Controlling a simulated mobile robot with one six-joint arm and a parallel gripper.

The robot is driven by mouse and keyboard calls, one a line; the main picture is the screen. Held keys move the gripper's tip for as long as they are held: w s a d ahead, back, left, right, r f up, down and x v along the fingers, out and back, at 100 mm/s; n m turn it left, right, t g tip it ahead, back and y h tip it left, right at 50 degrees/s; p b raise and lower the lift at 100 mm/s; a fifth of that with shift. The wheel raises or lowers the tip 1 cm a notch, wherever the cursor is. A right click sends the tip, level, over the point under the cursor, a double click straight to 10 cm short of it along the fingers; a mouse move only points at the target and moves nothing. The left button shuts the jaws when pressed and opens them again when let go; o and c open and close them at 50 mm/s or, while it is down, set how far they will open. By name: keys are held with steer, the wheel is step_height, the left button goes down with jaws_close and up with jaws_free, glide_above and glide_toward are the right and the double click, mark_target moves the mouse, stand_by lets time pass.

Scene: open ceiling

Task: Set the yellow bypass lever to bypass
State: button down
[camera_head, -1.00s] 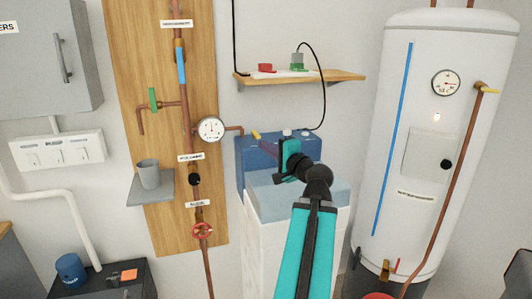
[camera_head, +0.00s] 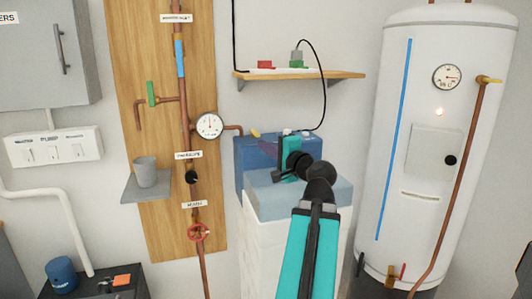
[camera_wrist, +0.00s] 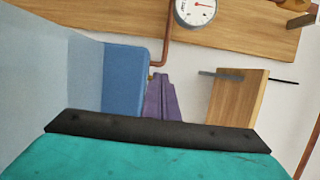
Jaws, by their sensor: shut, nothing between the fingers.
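The yellow lever (camera_head: 255,133) shows as a small yellow piece at the back left of the blue unit's top, by the end of the copper pipe. In the wrist view a small brownish-yellow bit (camera_wrist: 152,75) shows just beyond my fingertips; I cannot tell whether it is the lever. My gripper (camera_head: 264,140) has purple fingers, shut and empty, reaching over the blue unit toward the lever. The fingers also show in the wrist view (camera_wrist: 160,77). I cannot tell whether they touch the lever. The lever's exact angle and any position marks are not readable.
The blue unit (camera_head: 247,172) stands on a pale cabinet under a wooden shelf (camera_head: 345,76) with a hanging black cable. A gauge (camera_head: 209,125) and copper pipes are on the wooden board to the left. The white tank (camera_head: 407,55) stands to the right.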

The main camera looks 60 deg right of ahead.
steer(key=shift+s+a+b, duration=0.5)
steer(key=shift+a+b, duration=0.15)
stand_by(0.3)
